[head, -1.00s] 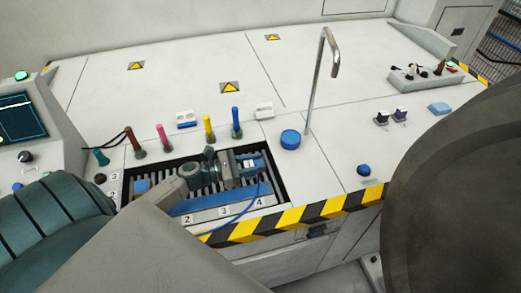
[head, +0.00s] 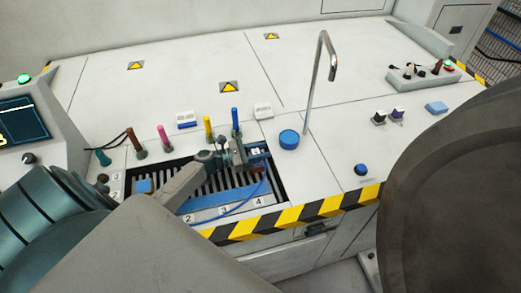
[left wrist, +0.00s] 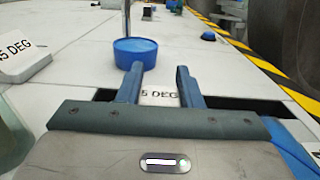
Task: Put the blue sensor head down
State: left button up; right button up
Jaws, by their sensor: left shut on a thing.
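My left gripper (head: 248,157) reaches over the slatted recess near its back right corner. It is shut on the blue sensor head (head: 258,163), which is small and partly hidden by the fingers. A blue cable runs from there toward the front of the recess. In the left wrist view, the two fingers (left wrist: 158,88) stand apart, and a white surface marked "5 DEG" shows between them. I cannot tell whether the sensor head touches anything below. My right gripper is not in view.
The slatted recess has a numbered front strip (head: 224,211). Several coloured pegs, including a blue one (head: 236,121), stand behind it. A round blue cap (head: 289,139) and a hooked metal post (head: 317,85) are to the right. White blocks (head: 263,111) stand behind.

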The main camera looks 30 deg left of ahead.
pick_arm(q)
jog(key=shift+f, duration=0.1)
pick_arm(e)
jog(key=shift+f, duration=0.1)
pick_arm(q)
jog(key=o, duration=1)
jog(key=shift+s+a, duration=0.25)
jog(key=shift+s, duration=0.05)
jog(key=b+v, duration=0.3)
jog(key=v, duration=0.8)
jog(key=shift+s+a, duration=0.1)
jog(key=shift+s, duration=0.05)
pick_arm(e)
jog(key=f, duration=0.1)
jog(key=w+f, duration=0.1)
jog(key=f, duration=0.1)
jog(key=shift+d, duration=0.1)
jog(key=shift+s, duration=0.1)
pick_arm(q)
jog(key=shift+r, duration=0.25)
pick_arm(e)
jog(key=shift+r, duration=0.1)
